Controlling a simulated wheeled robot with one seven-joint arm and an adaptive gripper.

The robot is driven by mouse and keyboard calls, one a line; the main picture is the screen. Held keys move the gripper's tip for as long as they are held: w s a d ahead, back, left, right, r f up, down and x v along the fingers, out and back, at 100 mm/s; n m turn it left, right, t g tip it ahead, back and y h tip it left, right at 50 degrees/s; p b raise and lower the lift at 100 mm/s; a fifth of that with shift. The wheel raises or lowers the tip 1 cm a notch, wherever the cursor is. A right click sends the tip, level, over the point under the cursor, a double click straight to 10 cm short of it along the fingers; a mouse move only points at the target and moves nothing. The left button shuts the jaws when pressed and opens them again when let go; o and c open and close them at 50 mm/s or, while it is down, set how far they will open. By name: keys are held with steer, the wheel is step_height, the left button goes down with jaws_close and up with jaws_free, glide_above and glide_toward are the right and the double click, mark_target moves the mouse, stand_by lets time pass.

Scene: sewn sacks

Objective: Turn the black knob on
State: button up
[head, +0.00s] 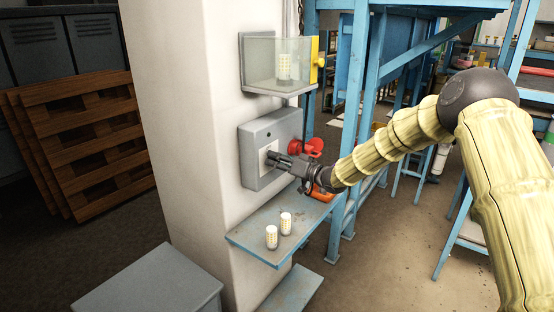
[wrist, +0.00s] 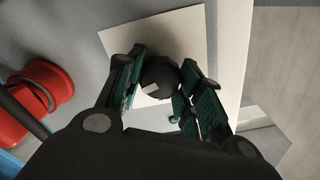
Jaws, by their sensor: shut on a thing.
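The black knob (wrist: 160,77) shows in the wrist view, on a pale square plate (wrist: 187,32). It is round, with a light grey mark on its face. My gripper (wrist: 162,88) has one finger on each side of the knob and is shut on it. In the head view my gripper (head: 274,158) reaches the front of a grey box (head: 256,138) on the white pillar. There the gripper hides the knob. The pale plate (head: 264,158) shows partly beside the fingers.
A red round part (head: 312,147) is on the box's right side. Above is a clear case (head: 262,62) with a bulb-like item (head: 285,66) and a yellow side panel (head: 314,60). Below, a blue-edged shelf (head: 262,245) holds two similar items (head: 271,236). Blue framing (head: 352,110) stands right.

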steer(key=shift+w+r+m+p, duration=0.1)
steer(key=shift+m+p, duration=0.25)
steer(key=shift+m, duration=1.05)
steer(key=shift+o, duration=0.2)
steer(key=shift+d, duration=0.1)
steer(key=shift+c, duration=0.2)
steer(key=o, duration=1)
steer(key=shift+o, duration=0.2)
steer(key=v, duration=1.2)
